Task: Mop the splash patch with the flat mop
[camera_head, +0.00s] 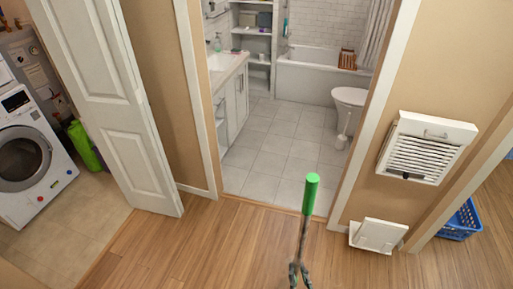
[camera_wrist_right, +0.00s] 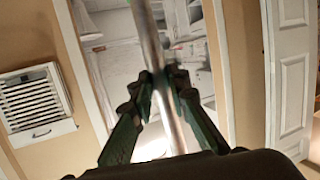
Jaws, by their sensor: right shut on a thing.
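The flat mop's pole, with a bright green end cap (camera_head: 311,188), stands tilted at the lower middle of the head view. My right gripper (camera_head: 300,272) is shut on the grey pole near the bottom edge of that view. In the right wrist view the metal pole (camera_wrist_right: 150,40) passes between the fingers of the right gripper (camera_wrist_right: 165,82). The mop's head is out of view. I cannot make out a splash patch on the visible floor. My left gripper is not in view.
A doorway ahead leads to a grey-tiled bathroom floor (camera_head: 278,143) with a vanity (camera_head: 236,105), toilet (camera_head: 347,112) and bathtub (camera_head: 310,82). A white door (camera_head: 100,95) and washing machine (camera_head: 28,160) are left. A blue basket (camera_head: 460,222) is right. Wood floor (camera_head: 190,245) is clear.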

